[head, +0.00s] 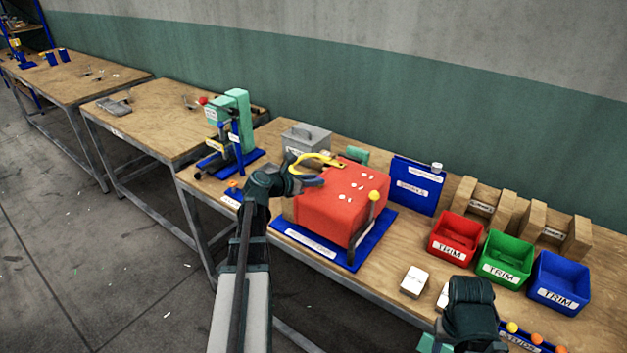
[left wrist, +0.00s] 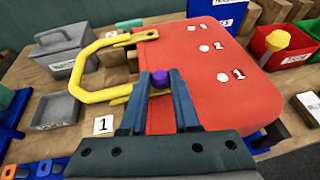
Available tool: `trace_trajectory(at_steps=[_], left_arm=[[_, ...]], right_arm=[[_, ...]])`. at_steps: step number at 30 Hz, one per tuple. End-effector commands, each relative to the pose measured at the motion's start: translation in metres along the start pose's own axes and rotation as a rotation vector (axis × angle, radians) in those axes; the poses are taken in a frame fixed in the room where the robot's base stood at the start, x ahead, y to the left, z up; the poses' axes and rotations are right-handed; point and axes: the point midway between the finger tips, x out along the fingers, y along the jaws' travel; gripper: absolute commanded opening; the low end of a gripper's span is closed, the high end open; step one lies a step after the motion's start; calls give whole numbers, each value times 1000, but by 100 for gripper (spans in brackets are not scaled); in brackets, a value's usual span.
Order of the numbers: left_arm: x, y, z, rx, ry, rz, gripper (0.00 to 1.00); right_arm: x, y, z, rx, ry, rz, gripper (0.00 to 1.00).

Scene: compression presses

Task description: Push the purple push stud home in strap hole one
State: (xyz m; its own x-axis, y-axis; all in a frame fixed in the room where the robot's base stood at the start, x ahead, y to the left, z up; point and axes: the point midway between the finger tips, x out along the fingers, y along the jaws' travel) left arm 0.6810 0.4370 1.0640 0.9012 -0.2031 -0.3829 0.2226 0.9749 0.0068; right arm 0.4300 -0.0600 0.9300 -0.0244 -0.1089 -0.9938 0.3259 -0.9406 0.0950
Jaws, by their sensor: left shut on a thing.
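My left gripper (head: 318,182) reaches in over the left side of a big red padded block (head: 335,215). In the left wrist view its fingertips (left wrist: 160,82) are shut on the purple push stud (left wrist: 160,76), whose rounded top shows between them. The block (left wrist: 190,65) carries white round spots beside the numbers 1 (left wrist: 238,74), 2 (left wrist: 220,45) and 3. A yellow C-shaped loop (left wrist: 85,65) stands at the block's side, its near end close to the fingers. I cannot tell which opening is strap hole one. My right arm shows at lower right; its fingers do not.
A yellow-knobbed lever (head: 370,215) rises at the block's right. Red (head: 435,251), green and blue TRIM bins stand further right. A grey lidded box (left wrist: 70,52), a shallow grey tray (left wrist: 55,112) and a card marked 1 (left wrist: 104,126) lie left of the fingers.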

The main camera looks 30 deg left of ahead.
Motion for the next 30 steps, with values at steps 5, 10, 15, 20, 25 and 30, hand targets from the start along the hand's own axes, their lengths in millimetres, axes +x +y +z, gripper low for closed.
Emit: trace_trajectory(at_steps=[5,10,15,20,25,30], left_arm=[[2,0,-5,0,0,0,0],[2,0,-5,0,0,0,48],[2,0,-5,0,0,0,64],[2,0,-5,0,0,0,64],[-14,0,-3,0,0,3,64],[-50,-1,-2,-2,-1,4,64]], right_arm=[[6,0,0,0,0,0,50],[5,0,0,0,0,0,50],[5,0,0,0,0,0,50],[5,0,0,0,0,0,50],[-2,0,0,0,0,0,50],[-17,2,1,0,0,0,50]])
